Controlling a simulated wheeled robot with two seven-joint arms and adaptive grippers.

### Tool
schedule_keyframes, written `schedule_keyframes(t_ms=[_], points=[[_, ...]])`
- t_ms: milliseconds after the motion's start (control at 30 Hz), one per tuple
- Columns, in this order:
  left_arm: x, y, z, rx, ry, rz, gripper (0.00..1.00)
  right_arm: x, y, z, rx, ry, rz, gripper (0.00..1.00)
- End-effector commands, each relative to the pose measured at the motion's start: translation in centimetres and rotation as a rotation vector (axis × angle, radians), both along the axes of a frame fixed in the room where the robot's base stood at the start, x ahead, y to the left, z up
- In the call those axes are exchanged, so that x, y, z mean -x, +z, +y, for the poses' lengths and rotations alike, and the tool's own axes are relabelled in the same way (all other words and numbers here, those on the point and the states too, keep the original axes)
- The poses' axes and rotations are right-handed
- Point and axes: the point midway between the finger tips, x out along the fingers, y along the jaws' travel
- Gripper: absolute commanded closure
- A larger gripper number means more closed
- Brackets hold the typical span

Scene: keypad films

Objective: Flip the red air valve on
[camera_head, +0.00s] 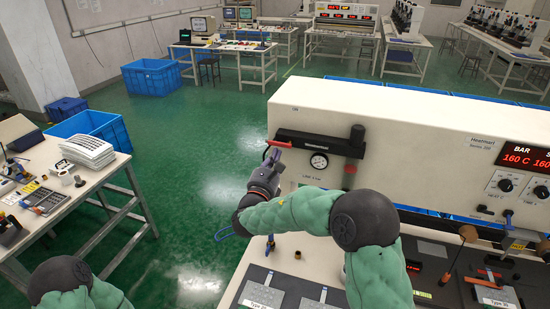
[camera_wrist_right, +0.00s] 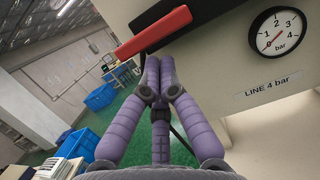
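The red air valve handle (camera_head: 279,144) sticks out at the left end of a black bar on the cream machine panel. In the right wrist view the red handle (camera_wrist_right: 153,32) lies slanted across the top, just beyond my fingertips. My right gripper (camera_head: 273,160) is just below the handle in the head view. In the wrist view its purple fingers (camera_wrist_right: 159,62) come together at the tips with nothing between them. They look close to the handle; whether they touch it I cannot tell. My left gripper is out of the picture; only part of that arm shows at the bottom left.
A round pressure gauge (camera_head: 319,161) sits right of the handle, above a "LINE 4 bar" label (camera_wrist_right: 275,87). Below is a bench with plates (camera_head: 262,295). Left is a side table (camera_head: 110,172) with stacked papers.

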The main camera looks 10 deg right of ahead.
Motion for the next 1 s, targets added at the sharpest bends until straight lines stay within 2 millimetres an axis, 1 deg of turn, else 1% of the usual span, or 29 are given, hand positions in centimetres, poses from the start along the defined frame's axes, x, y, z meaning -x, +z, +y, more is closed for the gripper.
schedule_keyframes(t_ms=[133,567,1000], points=[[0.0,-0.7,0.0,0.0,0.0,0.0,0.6,-0.1,0.0,0.1,-0.027,0.001,-0.017,1.0],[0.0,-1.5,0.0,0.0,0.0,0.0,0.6,-0.2,0.3,0.3,-0.085,0.001,-0.052,1.0],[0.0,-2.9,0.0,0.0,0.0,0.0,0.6,-0.3,0.7,0.5,-0.165,0.0,-0.103,1.0]])
